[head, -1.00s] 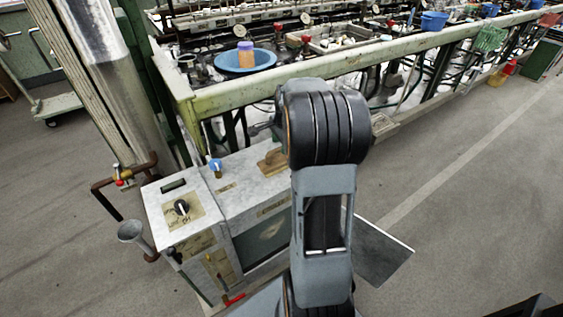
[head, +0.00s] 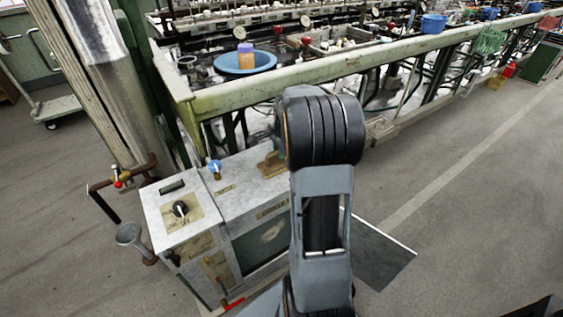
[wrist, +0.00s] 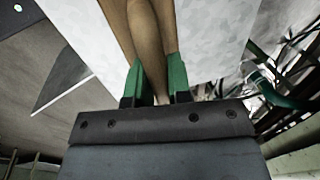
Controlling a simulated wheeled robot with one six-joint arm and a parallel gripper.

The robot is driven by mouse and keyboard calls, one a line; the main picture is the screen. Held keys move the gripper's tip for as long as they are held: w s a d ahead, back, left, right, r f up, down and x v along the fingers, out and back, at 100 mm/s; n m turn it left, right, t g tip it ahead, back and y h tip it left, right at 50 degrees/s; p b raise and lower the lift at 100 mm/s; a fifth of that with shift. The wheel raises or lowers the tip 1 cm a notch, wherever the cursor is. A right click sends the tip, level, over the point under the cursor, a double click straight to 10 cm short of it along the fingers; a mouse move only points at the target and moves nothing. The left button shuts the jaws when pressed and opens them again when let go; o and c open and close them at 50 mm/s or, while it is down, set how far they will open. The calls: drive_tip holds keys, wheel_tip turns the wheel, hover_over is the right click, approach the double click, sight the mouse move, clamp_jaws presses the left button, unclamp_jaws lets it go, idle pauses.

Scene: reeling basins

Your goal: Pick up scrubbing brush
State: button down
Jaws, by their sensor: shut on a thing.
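The scrubbing brush is a brown wooden thing (wrist: 143,25) in the wrist view. It runs up from between the two green fingers of my gripper (wrist: 154,80), which are shut on it. In the head view the brush (head: 268,166) shows as a small brown shape at the top of the grey metal cabinet (head: 238,192), just left of my arm. My arm hides part of it, and the bristles cannot be made out. I cannot tell whether the brush still touches the cabinet top.
The cabinet top carries a blue-handled valve (head: 215,168) and a black dial (head: 180,209). Behind is a long green bench rail (head: 320,70) with a blue basin (head: 245,63). A funnel and pipes stand at the left.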

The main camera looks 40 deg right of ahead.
drive_tip(key=shift+r, duration=0.1)
idle(0.4)
drive_tip(key=shift+r, duration=0.45)
wheel_tip(320, 180, up, 2)
drive_tip(key=shift+r+p, duration=0.15)
drive_tip(key=shift+p, duration=0.4)
drive_tip(key=s+d+r+p, duration=0.3)
drive_tip(key=s+d+r, duration=0.5)
drive_tip(key=s, duration=0.3)
drive_tip(key=shift+d+r+p, duration=0.25)
drive_tip(key=shift+r+p, duration=0.1)
drive_tip(key=shift+r, duration=0.5)
drive_tip(key=shift+s, duration=0.1)
